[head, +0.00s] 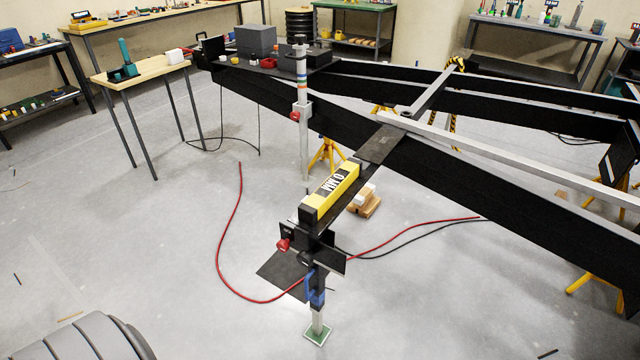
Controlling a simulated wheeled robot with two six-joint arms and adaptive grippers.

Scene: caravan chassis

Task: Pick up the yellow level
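The yellow level (333,188) has black ends and a dark label with white lettering on top. It lies lengthwise on a dark arm or bracket that sticks out from the black chassis beam toward the front, above a jack post (316,290). Its near end is above the bracket's red knob. Neither of my grippers is in the head view, so I cannot see whether they are open or shut.
The black chassis frame (470,200) fills the right side on yellow stands (328,155). A second post (302,120) stands behind the level. Red and black cables (228,220) cross the floor. A wooden table (140,73) stands at left.

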